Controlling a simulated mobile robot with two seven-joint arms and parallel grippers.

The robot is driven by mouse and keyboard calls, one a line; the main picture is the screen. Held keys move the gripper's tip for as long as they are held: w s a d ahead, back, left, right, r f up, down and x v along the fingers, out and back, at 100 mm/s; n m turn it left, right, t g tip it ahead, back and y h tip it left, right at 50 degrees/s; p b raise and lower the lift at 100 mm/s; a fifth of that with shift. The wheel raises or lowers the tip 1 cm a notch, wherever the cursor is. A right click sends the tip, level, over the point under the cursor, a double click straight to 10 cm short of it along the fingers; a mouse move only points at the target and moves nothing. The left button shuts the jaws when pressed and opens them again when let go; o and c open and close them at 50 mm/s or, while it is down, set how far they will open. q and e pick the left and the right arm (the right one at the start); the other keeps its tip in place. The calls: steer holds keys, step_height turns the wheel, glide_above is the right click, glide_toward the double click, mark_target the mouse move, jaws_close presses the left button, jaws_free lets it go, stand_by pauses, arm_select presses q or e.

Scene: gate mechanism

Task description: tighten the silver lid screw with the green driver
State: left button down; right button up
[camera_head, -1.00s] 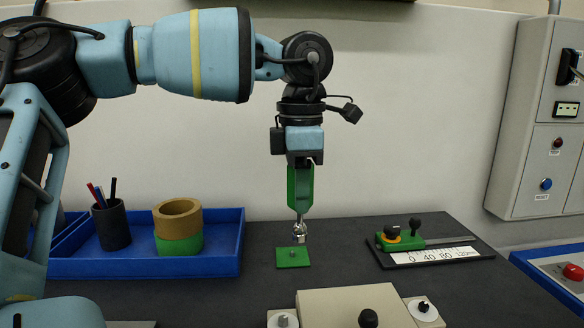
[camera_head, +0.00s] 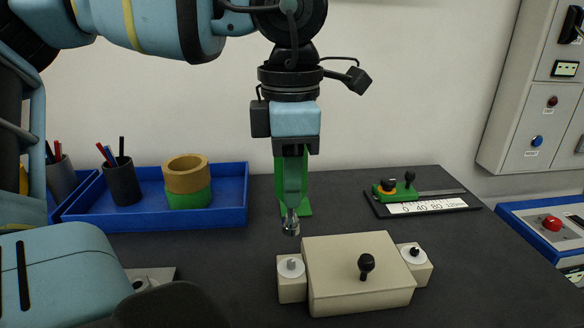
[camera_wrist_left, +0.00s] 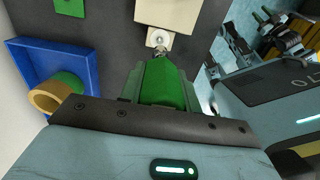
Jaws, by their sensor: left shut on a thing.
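My left gripper (camera_head: 292,178) points down and is shut on the green driver (camera_head: 291,224), whose silver tip hangs below the fingers. The wrist view shows its green handle (camera_wrist_left: 165,88) between the fingers. The silver lid screw (camera_head: 291,265) stands on a white disc on the block at the left of the beige box (camera_head: 345,280). The driver tip is above and just behind the screw in the head view, apparently apart from it. In the wrist view the tip overlaps the lower edge of the screw's white disc (camera_wrist_left: 160,38). My right gripper is not in view.
A black knob (camera_head: 366,262) rises from the box lid, and a black screw (camera_head: 414,251) sits at its right. A green pad (camera_head: 307,208) lies behind the driver. A blue tray (camera_head: 228,216) is at the left, a scale slider (camera_head: 428,206) at the back right.

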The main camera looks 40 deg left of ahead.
mark_target(291, 216)
arm_select(q)
step_height(291, 216, down, 4)
steer(key=shift+r+b, duration=0.2)
steer(key=shift+b, duration=0.3)
steer(key=shift+f, duration=0.25)
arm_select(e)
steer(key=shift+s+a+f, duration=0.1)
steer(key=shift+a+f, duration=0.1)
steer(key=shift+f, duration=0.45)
arm_select(q)
steer(key=shift+f+b, duration=0.55)
steer(key=shift+f, duration=0.15)
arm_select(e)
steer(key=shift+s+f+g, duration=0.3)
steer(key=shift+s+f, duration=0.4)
arm_select(q)
steer(key=shift+f, duration=0.2)
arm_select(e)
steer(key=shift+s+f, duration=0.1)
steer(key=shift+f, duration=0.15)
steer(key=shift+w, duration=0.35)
